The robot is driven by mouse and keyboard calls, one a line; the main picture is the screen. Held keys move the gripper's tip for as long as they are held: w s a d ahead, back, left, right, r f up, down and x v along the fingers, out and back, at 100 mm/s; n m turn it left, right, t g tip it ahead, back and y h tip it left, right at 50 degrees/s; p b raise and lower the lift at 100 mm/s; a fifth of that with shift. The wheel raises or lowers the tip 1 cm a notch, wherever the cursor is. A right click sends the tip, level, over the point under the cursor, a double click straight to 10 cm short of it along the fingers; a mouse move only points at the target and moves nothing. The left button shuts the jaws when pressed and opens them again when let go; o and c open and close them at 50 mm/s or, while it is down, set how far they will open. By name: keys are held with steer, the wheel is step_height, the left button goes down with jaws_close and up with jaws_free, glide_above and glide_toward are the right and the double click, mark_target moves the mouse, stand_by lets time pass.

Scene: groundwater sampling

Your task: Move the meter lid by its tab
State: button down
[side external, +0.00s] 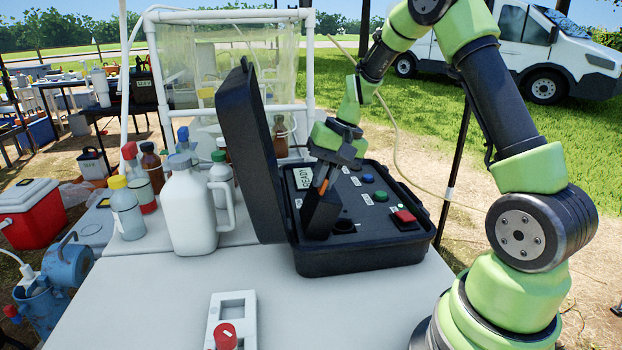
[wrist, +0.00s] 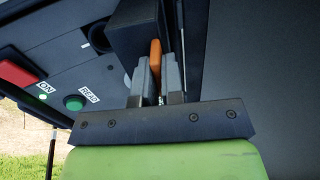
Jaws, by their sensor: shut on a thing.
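The meter is a black case (side external: 360,262) standing open on the white table, its big case cover (side external: 245,150) raised at the left. On its panel is a small black lid (side external: 320,214) with an orange tab (side external: 325,187). The lid stands raised beside a round dark opening (side external: 343,226). My gripper (side external: 321,181) is above it, shut on the orange tab. In the wrist view the orange tab (wrist: 155,52) is between my gripper's fingers (wrist: 156,80), with the black lid (wrist: 136,32) just beyond. Whether the lid's lower edge touches the panel is hidden.
The panel carries a red switch (side external: 404,216), a green button (side external: 380,196), a blue button (side external: 368,178) and a display (side external: 303,178) reading READY. A white jug (side external: 190,215) and several bottles stand left of the case. A white holder (side external: 230,318) lies in front. Table between is clear.

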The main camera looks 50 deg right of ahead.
steer(key=s+d+f+t+y, duration=0.1)
steer(key=s+d, duration=0.1)
steer(key=s+d+f+t+y, duration=0.1)
steer(key=s+d+f, duration=0.1)
steer(key=s+d+f+t+y, duration=0.1)
steer(key=s+d+f, duration=0.1)
steer(key=shift+s+d+t+y, duration=0.4)
steer(key=shift+s+d+f, duration=0.15)
steer(key=shift+f, duration=0.35)
steer(key=shift+s+d+f, duration=0.15)
steer(key=shift+f, duration=0.3)
steer(key=shift+s+d+f, duration=0.15)
steer(key=shift+f, duration=0.35)
steer(key=c, duration=1.2)
jaws_free()
steer(key=shift+c, duration=0.2)
steer(key=shift+d, duration=0.1)
steer(key=v, duration=0.6)
steer(key=shift+r, duration=0.25)
step_height(320, 180, up, 7)
steer(key=shift+f, duration=0.2)
